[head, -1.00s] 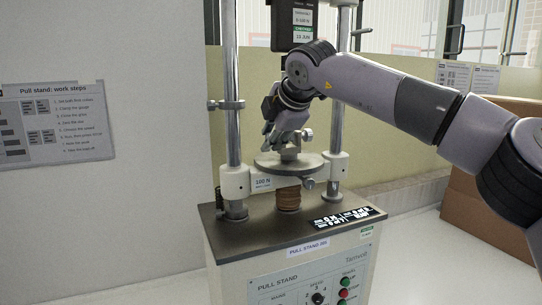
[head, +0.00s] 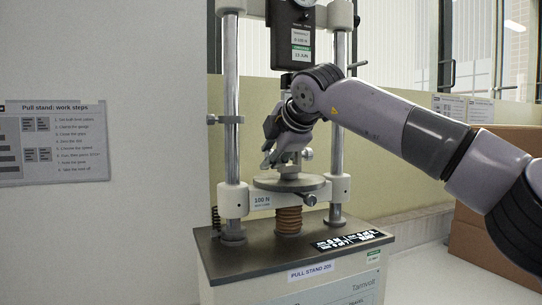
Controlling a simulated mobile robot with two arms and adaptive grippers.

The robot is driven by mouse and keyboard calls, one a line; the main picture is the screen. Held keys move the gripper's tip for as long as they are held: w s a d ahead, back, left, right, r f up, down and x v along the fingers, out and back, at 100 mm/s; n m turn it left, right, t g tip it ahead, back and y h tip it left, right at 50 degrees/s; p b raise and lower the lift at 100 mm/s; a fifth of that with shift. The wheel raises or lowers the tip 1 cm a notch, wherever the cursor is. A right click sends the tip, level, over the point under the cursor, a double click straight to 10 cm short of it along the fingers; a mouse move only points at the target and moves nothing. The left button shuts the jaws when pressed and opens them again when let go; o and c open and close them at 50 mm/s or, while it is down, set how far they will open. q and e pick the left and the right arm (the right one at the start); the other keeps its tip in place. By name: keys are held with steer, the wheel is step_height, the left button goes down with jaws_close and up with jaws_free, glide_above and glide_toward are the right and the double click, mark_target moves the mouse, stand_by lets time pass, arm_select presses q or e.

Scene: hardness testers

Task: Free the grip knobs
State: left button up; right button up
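The pull stand (head: 231,115) has two steel columns, a gauge (head: 292,35) at the top and a round plate (head: 290,182) on its crosshead. A small grip with a silver knob (head: 308,154) stands on the plate. Another knob (head: 310,200) sits at the plate's front edge. My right gripper (head: 270,160) is at the left side of the grip, pointing down, close to it. Its fingers overlap the grip, so I cannot tell whether they touch or hold anything. My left gripper is not in view.
A steps sheet (head: 52,145) hangs on the wall at left. A brown cardboard box (head: 490,225) stands at right behind my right arm. A clamp collar (head: 225,119) juts from the left column.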

steer(key=o, duration=0.4)
steer(key=v, duration=1.2)
